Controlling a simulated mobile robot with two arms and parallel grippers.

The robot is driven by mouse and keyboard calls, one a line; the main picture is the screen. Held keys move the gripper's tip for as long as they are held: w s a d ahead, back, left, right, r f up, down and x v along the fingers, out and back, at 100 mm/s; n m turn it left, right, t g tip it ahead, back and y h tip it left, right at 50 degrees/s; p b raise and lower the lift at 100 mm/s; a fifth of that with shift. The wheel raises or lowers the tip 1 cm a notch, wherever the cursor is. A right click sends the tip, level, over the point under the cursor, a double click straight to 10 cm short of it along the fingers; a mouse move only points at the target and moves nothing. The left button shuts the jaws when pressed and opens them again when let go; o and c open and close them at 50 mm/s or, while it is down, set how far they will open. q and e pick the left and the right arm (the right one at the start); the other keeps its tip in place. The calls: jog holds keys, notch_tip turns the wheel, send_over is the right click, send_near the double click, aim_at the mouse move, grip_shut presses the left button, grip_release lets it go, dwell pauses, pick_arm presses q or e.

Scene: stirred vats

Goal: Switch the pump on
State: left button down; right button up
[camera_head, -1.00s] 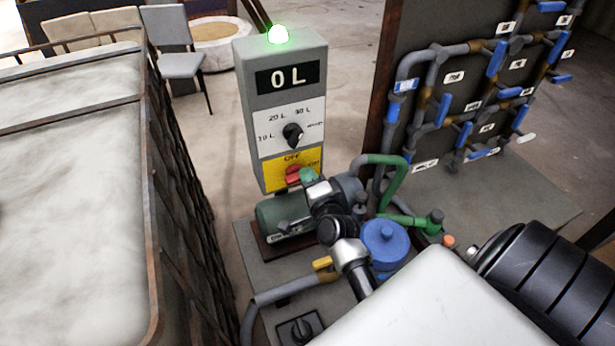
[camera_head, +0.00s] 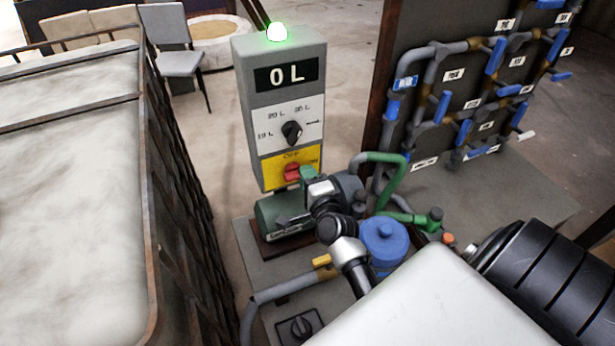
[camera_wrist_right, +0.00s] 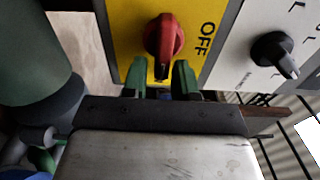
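The red pump knob (camera_head: 292,173) sits on the yellow panel of the grey control box (camera_head: 230,90). In the right wrist view the knob (camera_wrist_right: 164,38) has its long grip at right angles to the OFF side, with its dark-marked end towards my gripper. My right gripper (camera_wrist_right: 160,77) is open, its green fingertips on either side of that end; I cannot tell whether they touch it. My left gripper is not in view.
The box has a green lit lamp (camera_head: 277,31), a display (camera_head: 287,76) reading 0 L and a black selector (camera_head: 291,132). The green pump motor (camera_head: 277,213) and blue vessel (camera_head: 384,243) stand close below. A large vat (camera_head: 70,200) is left; a pipe board (camera_head: 455,90) is right.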

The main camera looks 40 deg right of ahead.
jog(key=shift+o, duration=1)
jog(key=b+v, duration=0.2)
jog(key=v, duration=0.9)
jog(key=shift+b, duration=0.4)
jog(key=shift+w+r, duration=0.1)
jog(key=shift+r, duration=0.05)
